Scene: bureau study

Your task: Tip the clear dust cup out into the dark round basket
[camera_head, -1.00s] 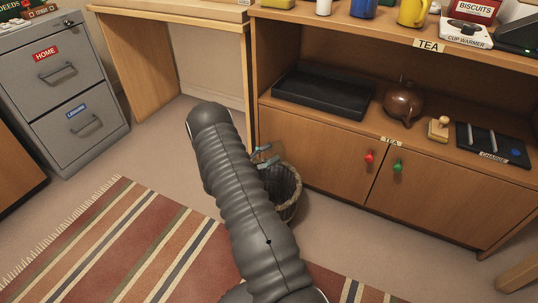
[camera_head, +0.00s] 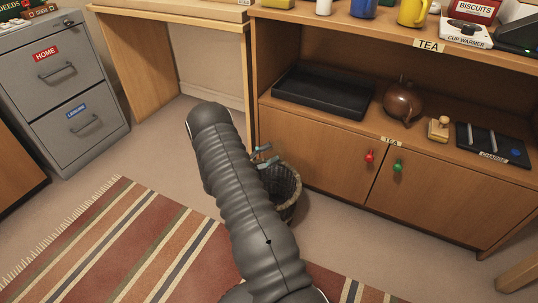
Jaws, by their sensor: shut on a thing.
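The dark round basket (camera_head: 289,206) stands on the floor in front of the cupboard, partly hidden behind my arm. My gripper (camera_head: 266,157) shows only as small teal fingertips past my arm, over the basket's back left rim. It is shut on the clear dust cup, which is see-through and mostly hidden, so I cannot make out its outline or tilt. I cannot see any dust falling or the inside bottom of the basket.
The wooden cupboard (camera_head: 318,150) with red and green knobs stands close behind the basket. Its shelf holds a black tray (camera_head: 322,92) and a brown teapot (camera_head: 403,102). A grey filing cabinet (camera_head: 60,90) is at left. A striped rug (camera_head: 120,240) covers the front floor.

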